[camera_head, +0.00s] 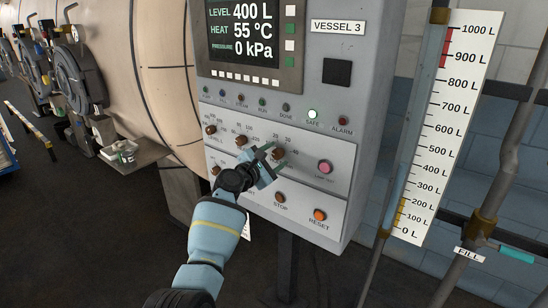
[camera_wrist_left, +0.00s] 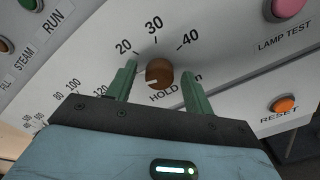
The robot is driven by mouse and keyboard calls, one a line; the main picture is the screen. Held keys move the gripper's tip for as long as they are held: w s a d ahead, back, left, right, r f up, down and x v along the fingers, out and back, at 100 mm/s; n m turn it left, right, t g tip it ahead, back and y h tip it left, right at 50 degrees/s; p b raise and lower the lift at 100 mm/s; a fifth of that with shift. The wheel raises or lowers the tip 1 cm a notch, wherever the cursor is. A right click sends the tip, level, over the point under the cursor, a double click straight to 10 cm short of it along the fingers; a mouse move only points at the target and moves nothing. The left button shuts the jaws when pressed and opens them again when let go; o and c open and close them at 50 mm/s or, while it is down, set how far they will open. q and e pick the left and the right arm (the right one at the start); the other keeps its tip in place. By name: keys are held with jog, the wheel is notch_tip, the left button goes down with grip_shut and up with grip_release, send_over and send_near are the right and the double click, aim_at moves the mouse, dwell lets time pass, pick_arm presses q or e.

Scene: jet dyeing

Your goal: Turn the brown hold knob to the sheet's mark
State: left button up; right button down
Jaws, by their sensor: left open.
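The brown hold knob (camera_head: 278,153) is the right one of the upper dial row on the vessel panel. In the left wrist view the hold knob (camera_wrist_left: 159,73) shows between my two green fingers, under the scale numbers 20, 30 and 40. My left gripper (camera_head: 268,161) is open, with one finger on each side of the knob; in the left wrist view the gripper (camera_wrist_left: 158,80) shows gaps beside the knob. A small pale mark shows on the knob's lower left. A white paper edge (camera_head: 246,227) shows below the panel, mostly hidden by my arm; its writing is unreadable.
Other brown knobs (camera_head: 241,140) sit left of the hold knob. A pink lamp test button (camera_head: 325,167) is to its right, and an orange reset button (camera_head: 319,215) is below right. The display (camera_head: 252,36) reads 400 L, 55 °C, 0 kPa. The green "safe" lamp is lit.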

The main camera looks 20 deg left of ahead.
pick_arm(q)
jog(key=shift+s+a, duration=0.1)
jog(key=shift+v, duration=3.8)
jog(key=s+a+f+m+g+y, duration=0.1)
jog(key=s+f+m+g+y, duration=0.1)
jog(key=s+f+m, duration=0.65)
jog(key=s+f+m+g+y, duration=0.25)
jog(key=s+f, duration=0.65)
jog(key=f, duration=0.8)
jog(key=s+d+f+m+g, duration=0.1)
jog(key=s+f+m, duration=0.2)
jog(key=s, duration=0.6)
jog(key=s+d+f+m+g, duration=0.1)
jog(key=s+f+m, duration=0.3)
jog(key=s, duration=0.5)
jog(key=s+d+f+m+g, duration=0.1)
jog(key=s+d+f+m, duration=0.1)
jog(key=s+m, duration=0.5)
jog(key=s+f, duration=0.1)
jog(key=s, duration=0.2)
jog(key=shift+d+f, duration=0.2)
jog(key=shift+f, duration=0.15)
